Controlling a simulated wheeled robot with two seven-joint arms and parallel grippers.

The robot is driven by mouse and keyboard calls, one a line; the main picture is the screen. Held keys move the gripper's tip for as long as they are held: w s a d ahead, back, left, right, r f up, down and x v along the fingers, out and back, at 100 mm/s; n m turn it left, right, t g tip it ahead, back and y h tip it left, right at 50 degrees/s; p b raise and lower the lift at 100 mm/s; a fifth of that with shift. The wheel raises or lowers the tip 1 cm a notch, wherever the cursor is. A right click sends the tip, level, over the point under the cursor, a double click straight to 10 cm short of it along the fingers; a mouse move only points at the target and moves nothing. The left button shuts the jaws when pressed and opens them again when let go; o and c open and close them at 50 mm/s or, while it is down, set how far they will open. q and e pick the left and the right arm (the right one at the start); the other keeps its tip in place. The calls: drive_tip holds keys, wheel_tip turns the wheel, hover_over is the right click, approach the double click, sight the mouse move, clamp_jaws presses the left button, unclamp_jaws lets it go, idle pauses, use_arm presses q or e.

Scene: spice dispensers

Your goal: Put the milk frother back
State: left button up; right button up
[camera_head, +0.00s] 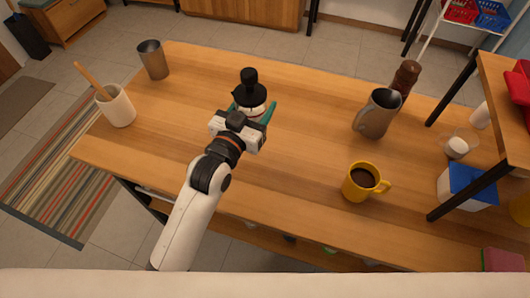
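A small container with a black lid and a round black knob (249,84) is upright near the middle of the table; its pale lower body is partly hidden. It may be the milk frother, but I cannot be sure. My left gripper (251,110) reaches it from the front, with one teal finger on each side. I cannot tell whether the fingers press on it or stand apart, or whether it rests on the table. My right gripper is not in view.
On the wooden table (290,150) stand a metal cup (153,60), a white crock (117,106) with a wooden handle, a metal pitcher (377,115), a brown grinder (405,79) and a yellow mug (361,182) of dark liquid. A black-framed shelf (500,85) stands at right.

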use_arm(q)
drive_tip(key=shift+m+g+h, duration=0.3)
drive_tip(key=shift+m+h, duration=0.1)
drive_tip(key=shift+h, duration=0.3)
drive_tip(key=shift+w+d+f+b, duration=0.25)
drive_tip(key=shift+w+d+f, duration=0.3)
drive_tip(key=shift+f, duration=1.2)
drive_tip(key=shift+w+d+f+b, duration=0.2)
drive_tip(key=shift+w+d+f, duration=0.35)
drive_tip(key=shift+f, duration=1.2)
drive_tip(key=shift+w+d+f+b, duration=0.25)
drive_tip(key=shift+w+d+f, duration=0.3)
drive_tip(key=shift+f, duration=1.2)
drive_tip(key=shift+s, duration=0.1)
drive_tip(key=shift+f, duration=0.2)
drive_tip(key=o, duration=1.2)
drive_tip(key=shift+c, duration=0.2)
